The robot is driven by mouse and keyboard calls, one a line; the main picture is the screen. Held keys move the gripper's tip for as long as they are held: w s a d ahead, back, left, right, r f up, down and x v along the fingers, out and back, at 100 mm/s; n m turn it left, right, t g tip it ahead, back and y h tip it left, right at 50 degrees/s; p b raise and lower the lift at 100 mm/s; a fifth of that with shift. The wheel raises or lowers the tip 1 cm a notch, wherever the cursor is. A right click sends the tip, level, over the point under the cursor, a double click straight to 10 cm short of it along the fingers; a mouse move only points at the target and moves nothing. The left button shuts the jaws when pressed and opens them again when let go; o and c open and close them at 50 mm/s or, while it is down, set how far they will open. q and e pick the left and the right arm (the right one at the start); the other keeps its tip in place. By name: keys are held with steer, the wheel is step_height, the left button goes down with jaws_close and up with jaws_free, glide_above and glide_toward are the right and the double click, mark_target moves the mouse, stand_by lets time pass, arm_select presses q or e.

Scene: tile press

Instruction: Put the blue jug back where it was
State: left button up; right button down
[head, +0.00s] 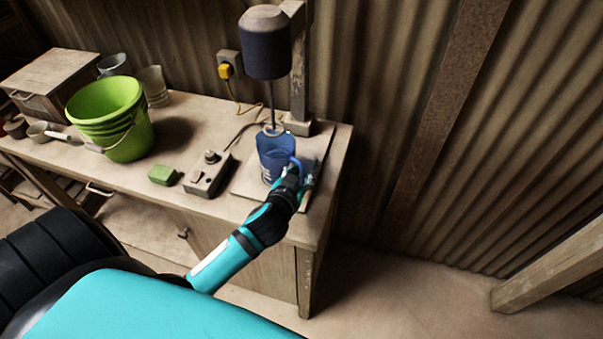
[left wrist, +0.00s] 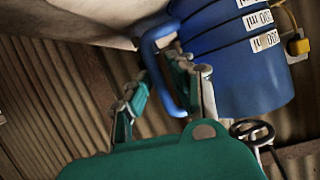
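The blue jug (head: 273,157) is upright at the right end of the bench, over a pale board (head: 248,185) and below a dark mixer head (head: 266,50). The mixer's thin rod reaches down to the jug's mouth. My left gripper (head: 295,173) is at the jug's handle on the near right side. In the left wrist view the jug (left wrist: 240,60) appears turned over, with white labels. Its handle (left wrist: 166,85) runs between my left gripper's fingers (left wrist: 163,62), which close in around it. Whether the jug's base touches the board is hidden. My right gripper is not in view.
A control box with a knob (head: 207,174) and a green block (head: 163,175) lie left of the board. A green bucket (head: 112,118), cups and a wooden box (head: 48,80) stand farther left. A corrugated wall (head: 370,90) closes the back.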

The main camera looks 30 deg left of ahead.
arm_select(q)
steer(key=shift+o, duration=0.3)
steer(key=shift+r, duration=0.15)
steer(key=shift+s+d, duration=0.15)
steer(key=shift+s, duration=0.2)
steer(key=b+v, duration=0.1)
steer(key=v, duration=1)
steer(key=shift+r+b, duration=0.2)
steer(key=shift+b, duration=0.1)
steer(key=shift+s, duration=0.1)
